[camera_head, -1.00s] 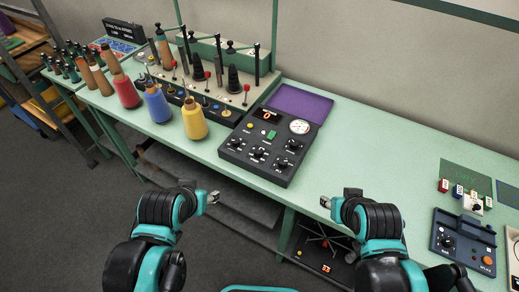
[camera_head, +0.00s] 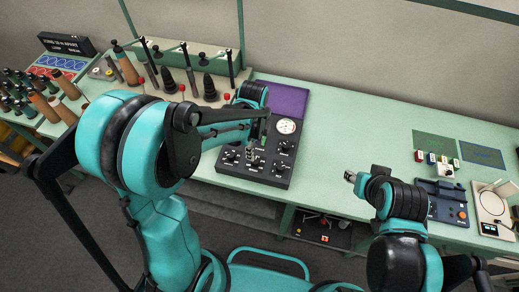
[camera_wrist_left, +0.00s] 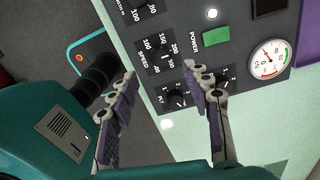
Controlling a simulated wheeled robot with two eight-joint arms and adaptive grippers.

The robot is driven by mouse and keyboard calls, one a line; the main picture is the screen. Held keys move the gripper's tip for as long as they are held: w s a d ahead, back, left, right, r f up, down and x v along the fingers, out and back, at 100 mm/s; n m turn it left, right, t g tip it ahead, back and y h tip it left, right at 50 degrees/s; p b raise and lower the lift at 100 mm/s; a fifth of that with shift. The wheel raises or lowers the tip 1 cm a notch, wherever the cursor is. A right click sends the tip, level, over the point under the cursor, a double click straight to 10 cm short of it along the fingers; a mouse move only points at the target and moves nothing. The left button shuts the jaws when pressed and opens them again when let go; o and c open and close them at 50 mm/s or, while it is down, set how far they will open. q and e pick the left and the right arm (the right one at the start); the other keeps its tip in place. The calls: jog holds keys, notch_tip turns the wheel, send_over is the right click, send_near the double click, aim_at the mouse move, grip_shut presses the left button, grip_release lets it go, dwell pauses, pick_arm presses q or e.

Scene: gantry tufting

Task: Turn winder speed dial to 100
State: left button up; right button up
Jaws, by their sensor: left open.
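The dark winder control panel (camera_head: 225,168) lies on the green bench, with several black dials, a green power button (camera_wrist_left: 215,37) and a round white gauge (camera_head: 286,126). The dial beside the word SPEED (camera_wrist_left: 155,54) is in the row's middle in the left wrist view; I cannot read its pointer surely. It also shows in the head view (camera_head: 254,163). My left gripper (camera_wrist_left: 165,82) is open over the panel, fingers apart and empty, near the speed dial and the dials beside it.
A purple mat (camera_head: 283,100) lies behind the panel. A rack with spindles (camera_head: 208,85) stands left of it, partly hidden by my left arm. Bare bench (camera_head: 350,130) stretches to the right, up to a dark device (camera_head: 440,203) and a pale scale-like device (camera_head: 493,207).

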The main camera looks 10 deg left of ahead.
aim_at(255, 162)
pick_arm(q)
notch_tip(255, 162, down, 8)
jog(key=shift+s+d+r+b, duration=0.1)
jog(key=shift+r+b, duration=0.1)
jog(key=shift+b, duration=0.65)
grip_shut()
